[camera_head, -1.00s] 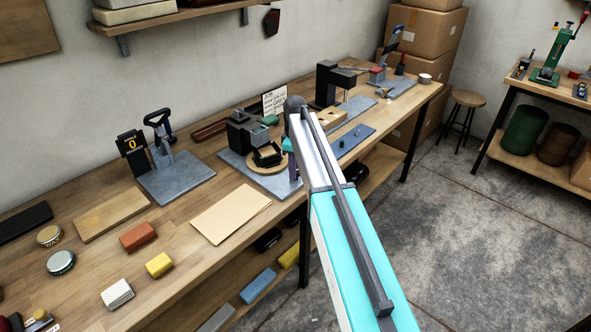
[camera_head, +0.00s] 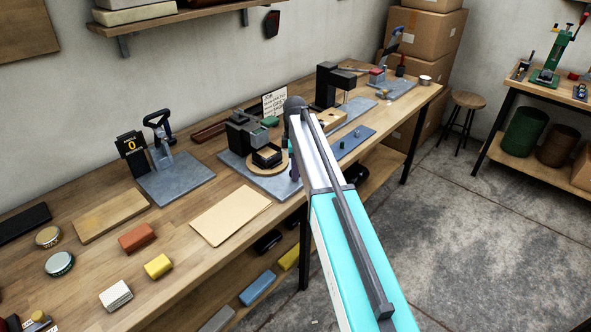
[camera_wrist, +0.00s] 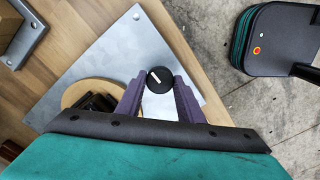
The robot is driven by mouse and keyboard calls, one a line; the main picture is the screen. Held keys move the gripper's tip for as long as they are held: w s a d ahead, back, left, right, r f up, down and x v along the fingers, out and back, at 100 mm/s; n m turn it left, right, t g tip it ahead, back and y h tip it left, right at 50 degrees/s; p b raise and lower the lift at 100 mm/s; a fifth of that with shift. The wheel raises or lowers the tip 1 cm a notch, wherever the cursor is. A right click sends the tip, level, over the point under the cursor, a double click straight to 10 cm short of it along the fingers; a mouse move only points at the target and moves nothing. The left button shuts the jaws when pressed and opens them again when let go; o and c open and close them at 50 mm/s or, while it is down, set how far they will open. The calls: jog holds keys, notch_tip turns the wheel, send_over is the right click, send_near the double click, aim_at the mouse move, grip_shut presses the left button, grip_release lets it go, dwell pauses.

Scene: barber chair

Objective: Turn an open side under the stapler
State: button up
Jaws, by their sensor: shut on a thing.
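The stapler, a blocky black machine (camera_head: 246,134), stands on a grey metal plate (camera_head: 232,166) on the workbench. In front of it a black square frame (camera_head: 267,155) lies on a round wooden turntable (camera_head: 256,169). In the wrist view the turntable (camera_wrist: 72,94) and part of the frame (camera_wrist: 98,103) show left of my fingers. My gripper (camera_wrist: 159,84) has its purple fingers shut on a black round knob (camera_wrist: 159,79) with a white line, at the right part of the plate. In the head view my arm hides the knob and most of the gripper.
A tan sheet (camera_head: 230,214) lies left of the plate. Another tool on a grey base (camera_head: 176,182) stands further left, and a tall black press (camera_head: 328,82) stands beyond my arm. The bench's front edge is close to the knob, with concrete floor past it.

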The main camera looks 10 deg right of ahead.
jog(key=o, duration=1.1)
jog(key=shift+c, duration=0.2)
jog(key=shift+r, duration=0.15)
notch_tip(320, 180, up, 14)
jog(key=b, duration=0.3)
jog(key=shift+f, duration=0.2)
